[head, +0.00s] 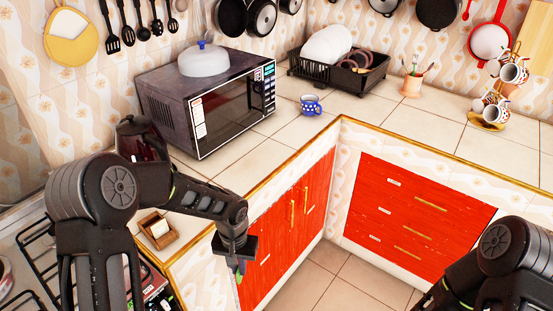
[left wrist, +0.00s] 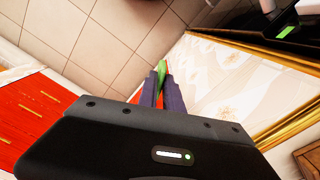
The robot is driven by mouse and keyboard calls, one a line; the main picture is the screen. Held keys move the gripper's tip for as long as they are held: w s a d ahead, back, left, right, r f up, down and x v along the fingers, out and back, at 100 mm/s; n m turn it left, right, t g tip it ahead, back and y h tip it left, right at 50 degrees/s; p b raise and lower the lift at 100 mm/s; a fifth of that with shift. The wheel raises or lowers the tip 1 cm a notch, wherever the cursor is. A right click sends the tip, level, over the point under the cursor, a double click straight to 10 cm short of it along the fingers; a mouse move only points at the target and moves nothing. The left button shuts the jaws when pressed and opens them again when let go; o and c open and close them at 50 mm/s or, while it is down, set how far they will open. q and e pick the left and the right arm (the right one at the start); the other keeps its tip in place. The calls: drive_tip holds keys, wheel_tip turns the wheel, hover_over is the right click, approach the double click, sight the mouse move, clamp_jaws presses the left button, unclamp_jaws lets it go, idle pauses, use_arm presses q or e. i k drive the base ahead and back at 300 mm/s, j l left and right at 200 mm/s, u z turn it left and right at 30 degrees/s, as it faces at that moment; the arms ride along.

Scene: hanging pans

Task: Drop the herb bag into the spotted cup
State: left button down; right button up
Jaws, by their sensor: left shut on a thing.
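The spotted cup (head: 310,105), blue with pale dots, stands upright on the tiled counter to the right of the microwave. My left gripper (head: 239,272) hangs low in front of the red cupboard doors, below counter height and well away from the cup. It is shut on a narrow green thing, seemingly the herb bag (left wrist: 161,68), which shows between the fingertips in the left wrist view. Most of the bag is hidden by the fingers. My right arm enters at the lower right of the head view; its gripper is out of view.
The microwave (head: 207,105) carries a domed lid (head: 204,60). Behind the cup is a black dish rack (head: 338,73). A small wooden box (head: 157,232) sits near the counter's front edge. Patterned mugs (head: 513,71) hang at the right. Counter around the cup is clear.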

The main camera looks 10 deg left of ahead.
sight(306, 112)
drive_tip(key=i+l+z, duration=0.1)
drive_tip(key=i+l, duration=0.15)
drive_tip(key=i, duration=0.3)
drive_tip(key=i+l+z, duration=0.1)
drive_tip(key=i, duration=0.45)
drive_tip(key=i+l+z, duration=0.1)
drive_tip(key=i+l, duration=0.2)
drive_tip(key=i, duration=0.25)
drive_tip(key=i+l, duration=0.1)
drive_tip(key=i, duration=0.45)
drive_tip(key=l+z, duration=0.05)
